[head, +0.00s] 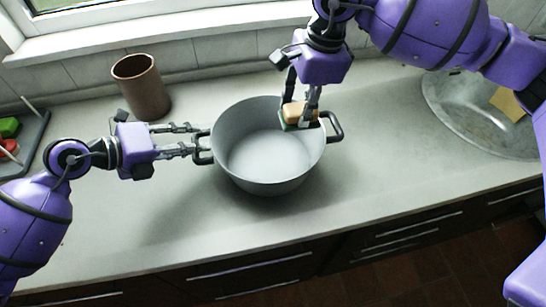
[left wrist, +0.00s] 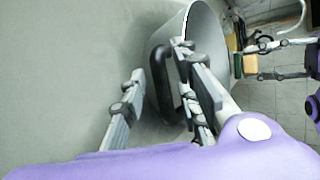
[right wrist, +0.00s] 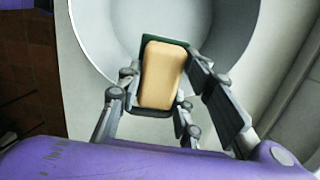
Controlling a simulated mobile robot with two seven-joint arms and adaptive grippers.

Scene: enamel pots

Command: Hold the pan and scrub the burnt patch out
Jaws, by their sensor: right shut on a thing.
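A grey two-handled pan (head: 240,160) stands on the counter; its inside looks plain grey, and I can make out no dark patch. My left gripper (head: 196,140) is at its left handle (left wrist: 160,75), fingers apart on either side of it, not closed on it. My right gripper (head: 300,112) is shut on a tan sponge (right wrist: 162,75) with a dark green scrubbing side. It holds the sponge over the inside of the pan near the right rim and right handle (head: 336,127). Whether the sponge touches the pan wall I cannot tell.
A brown cup (head: 141,88) stands behind the left arm. A dark tray (head: 38,125) with green and red items is at the far left. A round metal sink (head: 470,125) is at the right. The counter front (head: 150,235) is clear.

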